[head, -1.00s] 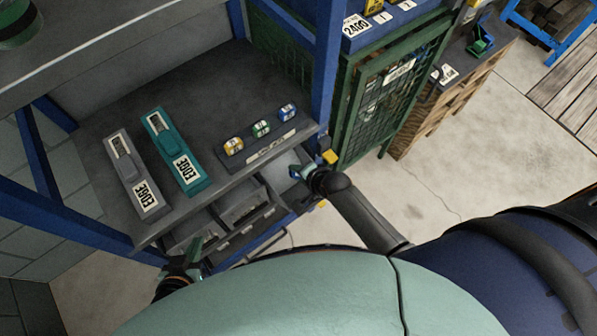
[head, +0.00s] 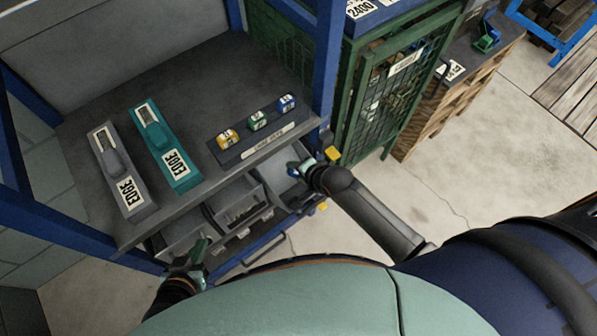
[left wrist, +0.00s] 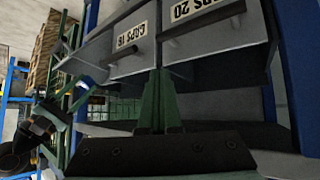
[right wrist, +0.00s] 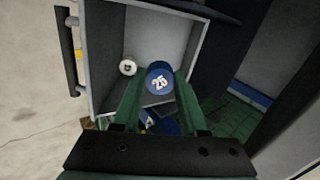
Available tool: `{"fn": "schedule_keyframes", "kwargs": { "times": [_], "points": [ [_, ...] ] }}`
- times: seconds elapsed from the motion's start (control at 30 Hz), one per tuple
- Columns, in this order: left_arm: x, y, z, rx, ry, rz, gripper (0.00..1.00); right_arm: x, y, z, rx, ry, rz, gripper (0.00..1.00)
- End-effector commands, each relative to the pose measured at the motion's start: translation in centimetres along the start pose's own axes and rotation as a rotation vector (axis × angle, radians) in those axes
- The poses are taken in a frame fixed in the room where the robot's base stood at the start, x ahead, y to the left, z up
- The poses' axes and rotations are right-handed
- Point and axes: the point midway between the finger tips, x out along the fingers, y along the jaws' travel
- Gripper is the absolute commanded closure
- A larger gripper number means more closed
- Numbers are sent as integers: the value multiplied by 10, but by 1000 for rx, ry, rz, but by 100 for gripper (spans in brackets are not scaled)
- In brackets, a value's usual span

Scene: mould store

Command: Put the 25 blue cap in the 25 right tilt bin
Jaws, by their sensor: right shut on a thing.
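The blue cap (right wrist: 160,78), marked 25, is held between the green fingers of my right gripper (right wrist: 157,88). In the right wrist view it overlaps the open grey right tilt bin (right wrist: 177,32); I cannot tell its exact height above the bin floor. A white-topped round cap (right wrist: 127,67) lies inside. In the head view my right gripper (head: 301,168) is at this rightmost bin (head: 283,188), under the shelf.
The middle bin (head: 238,207) and left bin (head: 182,236) also stand open. Above them, a shelf (head: 95,95) carries a grey EDGE block (head: 122,170), a teal EDGE block (head: 165,145) and a rack (head: 252,143) with three small blocks. A blue post (head: 325,80) stands close right.

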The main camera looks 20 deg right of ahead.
Motion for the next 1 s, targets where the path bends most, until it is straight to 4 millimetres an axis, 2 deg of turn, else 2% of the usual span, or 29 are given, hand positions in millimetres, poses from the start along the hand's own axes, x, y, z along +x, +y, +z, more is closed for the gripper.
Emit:
{"fn": "schedule_keyframes", "kwargs": {
  "times": [0.77, 1.0],
  "points": [
    [19, 12, 11, 10, -10, 35, 100, 41, 1, 1, 1, -1, -1, 100],
    [24, 12, 9, 13, 4, 38, 100, 53, 0, 0, 0, 0, -1, 100]
  ]
}}
